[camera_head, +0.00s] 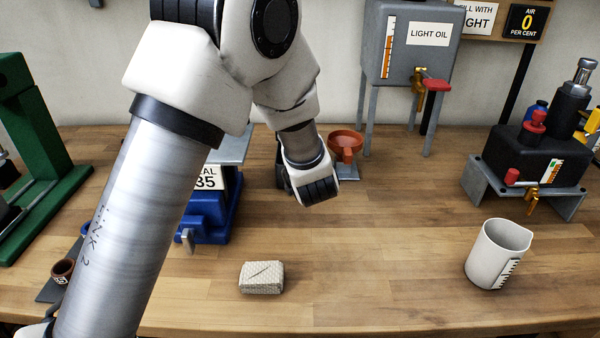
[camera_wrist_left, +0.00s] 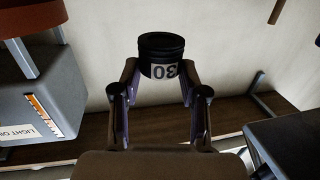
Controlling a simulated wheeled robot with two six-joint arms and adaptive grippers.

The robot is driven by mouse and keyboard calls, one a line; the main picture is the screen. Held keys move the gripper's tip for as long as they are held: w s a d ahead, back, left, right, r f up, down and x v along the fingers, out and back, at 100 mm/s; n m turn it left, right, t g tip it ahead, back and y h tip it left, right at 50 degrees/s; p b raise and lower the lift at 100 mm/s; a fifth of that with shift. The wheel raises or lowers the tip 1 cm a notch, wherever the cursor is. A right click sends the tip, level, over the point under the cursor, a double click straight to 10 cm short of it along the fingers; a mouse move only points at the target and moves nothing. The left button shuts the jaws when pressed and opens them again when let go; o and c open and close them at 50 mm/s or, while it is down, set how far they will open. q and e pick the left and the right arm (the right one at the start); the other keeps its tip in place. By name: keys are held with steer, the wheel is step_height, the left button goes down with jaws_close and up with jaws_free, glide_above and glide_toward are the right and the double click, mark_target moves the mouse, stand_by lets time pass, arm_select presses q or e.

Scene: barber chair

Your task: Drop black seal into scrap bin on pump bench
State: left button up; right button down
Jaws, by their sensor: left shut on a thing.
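I cannot make out a scrap bin in either view. My right gripper is not in view.
A blue fixture (camera_head: 210,212) is partly behind my arm. A red funnel (camera_head: 345,142) and light oil tank (camera_head: 405,45) stand behind. A wrapped block (camera_head: 261,277) and white measuring cup (camera_head: 497,255) are in front. A black pump unit (camera_head: 530,150) stands right.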

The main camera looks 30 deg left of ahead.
arm_select(q)
steer(key=o, duration=0.8)
steer(key=shift+o, duration=1.1)
steer(key=v, duration=0.7)
steer(key=shift+s+d, duration=0.2)
